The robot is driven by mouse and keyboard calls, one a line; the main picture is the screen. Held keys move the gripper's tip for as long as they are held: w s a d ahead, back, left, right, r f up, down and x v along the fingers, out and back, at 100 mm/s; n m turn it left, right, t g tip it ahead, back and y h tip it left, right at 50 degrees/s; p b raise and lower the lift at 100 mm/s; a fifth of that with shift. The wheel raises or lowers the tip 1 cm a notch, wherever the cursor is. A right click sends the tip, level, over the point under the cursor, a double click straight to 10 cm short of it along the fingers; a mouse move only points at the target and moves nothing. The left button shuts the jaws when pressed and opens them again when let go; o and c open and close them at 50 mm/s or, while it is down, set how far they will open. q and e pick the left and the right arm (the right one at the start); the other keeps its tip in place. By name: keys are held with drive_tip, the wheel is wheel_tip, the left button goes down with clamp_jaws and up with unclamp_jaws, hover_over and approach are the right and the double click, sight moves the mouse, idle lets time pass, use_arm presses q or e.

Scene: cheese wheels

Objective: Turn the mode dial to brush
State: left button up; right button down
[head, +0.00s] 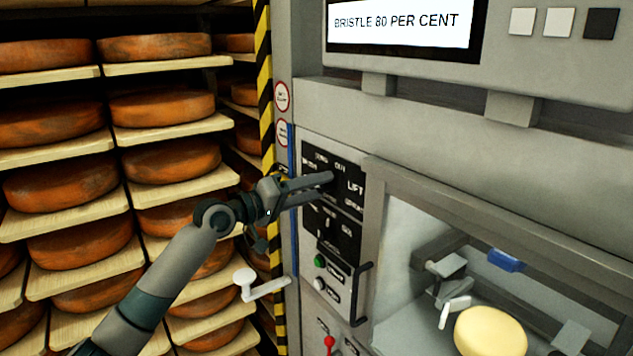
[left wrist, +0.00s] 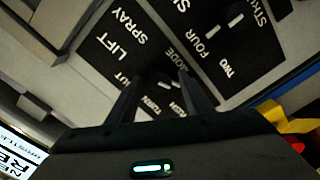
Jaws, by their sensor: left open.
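The black mode panel (head: 352,172) is on the grey machine front, with printed words around its dial; LIFT reads clearly. My left gripper (head: 328,186) reaches it from the left, open, with its fingertips over the panel's middle and hiding the dial. In the left wrist view the fingers stand either side of the dark mode dial (left wrist: 163,84), of which only a small pale mark shows clearly. LIFT, SPRAY and MODE are readable around it there. I cannot tell whether the fingers touch the dial or which word it points to. My right gripper is not in view.
A second dial (head: 327,224) sits on the panel below. Under it are a green button (head: 320,261), a white button (head: 320,284), a black handle (head: 361,293) and a red-knobbed lever (head: 329,342). The display (head: 400,22) reads BRISTLE 80 PER CENT. Cheese shelves (head: 165,131) fill the left.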

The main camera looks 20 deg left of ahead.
use_arm(q)
drive_tip(key=shift+w+d, duration=0.1)
drive_tip(key=shift+w, duration=0.05)
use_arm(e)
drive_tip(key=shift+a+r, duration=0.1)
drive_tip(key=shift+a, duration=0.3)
use_arm(q)
drive_tip(key=c, duration=1)
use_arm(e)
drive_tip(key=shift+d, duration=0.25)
use_arm(q)
drive_tip(key=shift+f+m+b, duration=0.15)
drive_tip(key=shift+m+b, duration=0.15)
drive_tip(key=shift+b, duration=0.2)
drive_tip(key=m+b, duration=0.3)
drive_tip(key=shift+f+b, duration=0.1)
drive_tip(key=shift+b, duration=0.25)
drive_tip(key=m+b, duration=0.3)
drive_tip(key=m, duration=0.1)
drive_tip(key=shift+r+m+b, duration=0.2)
drive_tip(key=shift+m+b, duration=0.15)
drive_tip(key=shift+m, duration=0.25)
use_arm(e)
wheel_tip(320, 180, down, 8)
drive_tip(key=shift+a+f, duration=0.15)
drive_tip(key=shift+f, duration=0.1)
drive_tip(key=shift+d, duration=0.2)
